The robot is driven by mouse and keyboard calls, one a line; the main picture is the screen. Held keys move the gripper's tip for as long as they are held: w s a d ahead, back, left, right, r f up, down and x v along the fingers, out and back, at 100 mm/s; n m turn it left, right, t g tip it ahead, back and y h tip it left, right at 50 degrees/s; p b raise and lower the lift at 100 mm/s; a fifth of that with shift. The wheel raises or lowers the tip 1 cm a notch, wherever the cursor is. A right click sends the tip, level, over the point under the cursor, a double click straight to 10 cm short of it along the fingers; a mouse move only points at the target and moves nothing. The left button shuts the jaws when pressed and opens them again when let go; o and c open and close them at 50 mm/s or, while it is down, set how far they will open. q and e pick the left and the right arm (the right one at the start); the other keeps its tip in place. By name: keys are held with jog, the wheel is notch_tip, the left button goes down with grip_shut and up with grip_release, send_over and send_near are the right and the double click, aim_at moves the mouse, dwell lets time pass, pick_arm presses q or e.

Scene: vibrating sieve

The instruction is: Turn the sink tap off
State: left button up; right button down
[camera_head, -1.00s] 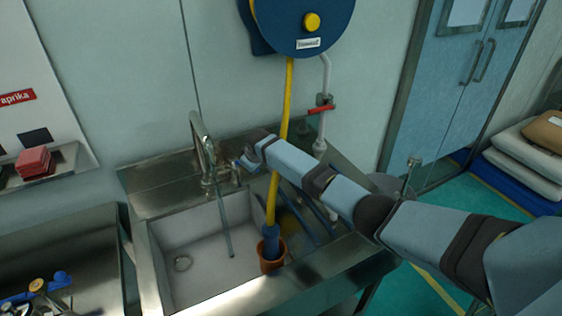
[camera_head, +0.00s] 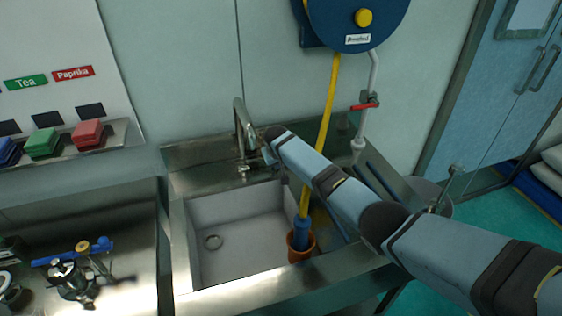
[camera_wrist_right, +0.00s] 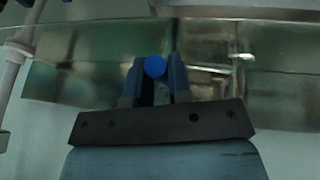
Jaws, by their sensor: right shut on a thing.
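The sink tap (camera_head: 243,125) is a curved metal spout at the back of the steel sink (camera_head: 262,216). No water stream shows below it. My right arm reaches in from the right, and its gripper (camera_head: 267,156) is just right of the tap, partly hidden by the arm. In the right wrist view my right gripper's (camera_wrist_right: 156,82) two fingers close around a small round blue knob (camera_wrist_right: 155,67), which appears to be the tap's handle. My left gripper is in no view.
A yellow hose (camera_head: 326,110) hangs from a blue reel (camera_head: 355,18) into a brown pot (camera_head: 300,251) at the sink's right side. A red-handled valve (camera_head: 365,106) is on the wall pipe. A metal fixture (camera_head: 75,280) is on the left counter.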

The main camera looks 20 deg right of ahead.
jog(key=c, duration=1.1)
grip_release()
jog(key=shift+a, duration=0.1)
jog(key=shift+o, duration=0.2)
jog(key=shift+r, duration=0.1)
jog(key=v, duration=1.3)
jog(key=shift+s+r, duration=0.2)
jog(key=shift+r, duration=0.05)
